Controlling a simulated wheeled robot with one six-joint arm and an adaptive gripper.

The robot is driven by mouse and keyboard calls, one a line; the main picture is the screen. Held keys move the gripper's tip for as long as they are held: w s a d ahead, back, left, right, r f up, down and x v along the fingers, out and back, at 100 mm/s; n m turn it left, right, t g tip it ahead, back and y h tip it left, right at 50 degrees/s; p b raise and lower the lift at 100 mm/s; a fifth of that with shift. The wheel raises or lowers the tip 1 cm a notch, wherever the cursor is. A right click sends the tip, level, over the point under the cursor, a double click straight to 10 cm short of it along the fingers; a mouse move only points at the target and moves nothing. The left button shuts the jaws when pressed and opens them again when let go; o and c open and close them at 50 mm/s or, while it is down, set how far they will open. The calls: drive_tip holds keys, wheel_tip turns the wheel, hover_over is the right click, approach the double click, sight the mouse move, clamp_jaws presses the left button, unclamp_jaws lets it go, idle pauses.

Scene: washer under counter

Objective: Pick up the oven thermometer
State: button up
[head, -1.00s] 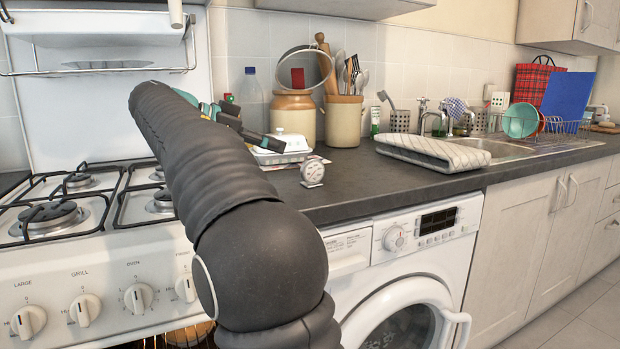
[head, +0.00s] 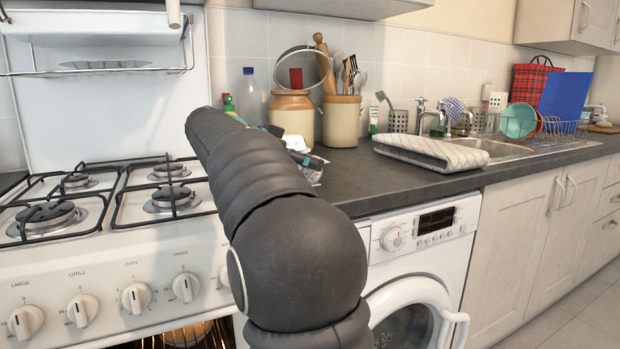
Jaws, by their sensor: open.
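The oven thermometer (head: 314,176) is mostly hidden behind my arm and gripper in the head view. Only a small pale part shows at the counter's front edge, left of centre. My gripper (head: 308,158), dark with teal parts, is at the thermometer, partly covered by my arm. It is open; whether its fingers touch the thermometer cannot be told.
A white dish or box (head: 297,143) stands behind my gripper, partly hidden. Two crocks (head: 341,122) stand at the wall, one holding utensils. A folded cloth (head: 432,150) lies right of a clear stretch of counter (head: 375,180). The gas hob (head: 110,200) is left.

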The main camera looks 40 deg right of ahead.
drive_tip(key=shift+c, duration=0.2)
clamp_jaws()
drive_tip(key=shift+r, duration=0.1)
drive_tip(key=shift+r, duration=0.55)
wheel_tip(320, 180, up, 3)
drive_tip(key=shift+f, duration=0.2)
drive_tip(key=s+d+r, duration=0.4)
drive_tip(key=s+r, duration=0.3)
drive_tip(key=s, duration=0.3)
drive_tip(key=shift+s+d+b, duration=0.25)
drive_tip(key=shift+s+b, duration=0.05)
drive_tip(key=shift+s, duration=0.1)
drive_tip(key=shift+r, duration=0.1)
